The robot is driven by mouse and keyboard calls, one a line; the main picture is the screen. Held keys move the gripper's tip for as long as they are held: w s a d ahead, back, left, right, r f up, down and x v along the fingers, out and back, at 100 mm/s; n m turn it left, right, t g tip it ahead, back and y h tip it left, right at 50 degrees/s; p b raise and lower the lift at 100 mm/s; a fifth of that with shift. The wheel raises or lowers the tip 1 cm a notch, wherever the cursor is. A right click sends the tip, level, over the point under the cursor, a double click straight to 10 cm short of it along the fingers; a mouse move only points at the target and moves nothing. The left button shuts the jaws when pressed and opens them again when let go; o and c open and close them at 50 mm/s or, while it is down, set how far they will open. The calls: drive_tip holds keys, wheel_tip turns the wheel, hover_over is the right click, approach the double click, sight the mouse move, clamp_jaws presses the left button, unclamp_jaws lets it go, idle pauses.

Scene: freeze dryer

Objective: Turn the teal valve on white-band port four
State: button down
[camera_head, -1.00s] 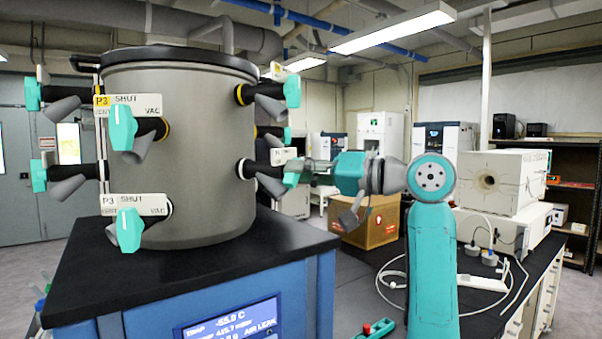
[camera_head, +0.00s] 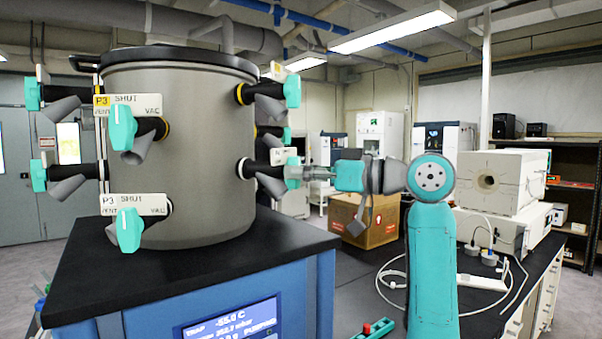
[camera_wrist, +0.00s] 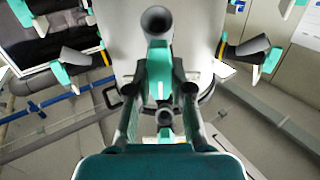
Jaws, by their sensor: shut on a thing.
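The grey drum (camera_head: 200,190) carries several black ports with grey spouts and teal valve handles. My gripper (camera_head: 305,173) is at the lower right port, which has a white band (camera_head: 241,168). It is shut on that port's teal valve (camera_head: 291,174), reaching it from the right. In the wrist view, the teal valve (camera_wrist: 158,72) shows between the two fingers of my gripper (camera_wrist: 160,100), with a grey spout (camera_wrist: 157,22) beyond it. The port's label is mostly hidden, so its number cannot be read.
Another teal valve (camera_head: 291,90) on a yellow-band port is directly above. Two front ports carry P3 SHUT labels (camera_head: 134,204). The display (camera_head: 230,319) reads -55.0 C and PUMPING. A cardboard box (camera_head: 372,222) and white furnace (camera_head: 505,180) stand behind my arm.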

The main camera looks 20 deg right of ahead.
idle(0.3)
drive_tip(key=c, duration=1)
unclamp_jaws()
drive_tip(key=shift+c, duration=0.2)
drive_tip(key=v, duration=1.2)
drive_tip(key=shift+d, duration=0.1)
